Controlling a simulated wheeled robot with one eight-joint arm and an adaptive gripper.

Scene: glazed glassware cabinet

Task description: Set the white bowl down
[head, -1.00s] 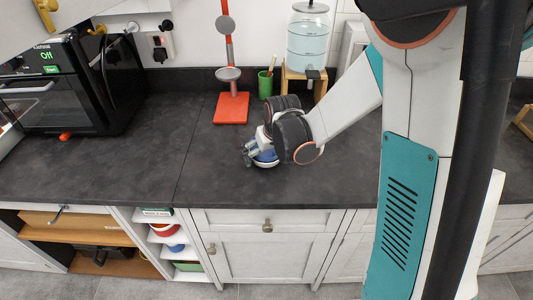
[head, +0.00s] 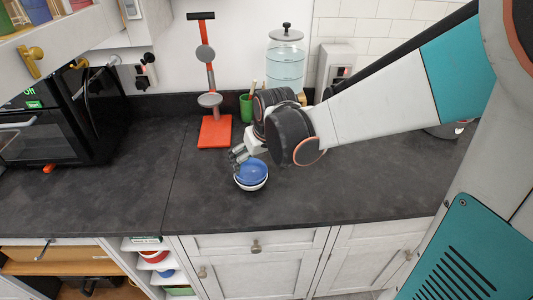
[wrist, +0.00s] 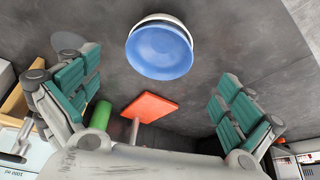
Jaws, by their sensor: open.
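The white bowl (head: 251,186) rests upright on the dark worktop, with a blue bowl (head: 253,172) nested in it. In the wrist view the blue bowl (wrist: 160,52) covers most of the white bowl, whose rim (wrist: 158,18) shows along the far edge. My gripper (head: 239,156) is just behind and left of the bowls in the head view. In the wrist view my gripper (wrist: 154,78) has its teal-padded fingers spread wide with nothing between them, and the bowls lie beyond the fingertips.
A red stand (head: 214,131) and a green cup (head: 246,107) stand behind. A water dispenser (head: 286,55) is at the back wall. A black oven (head: 50,125) is at the left. The worktop in front and left of the bowls is clear.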

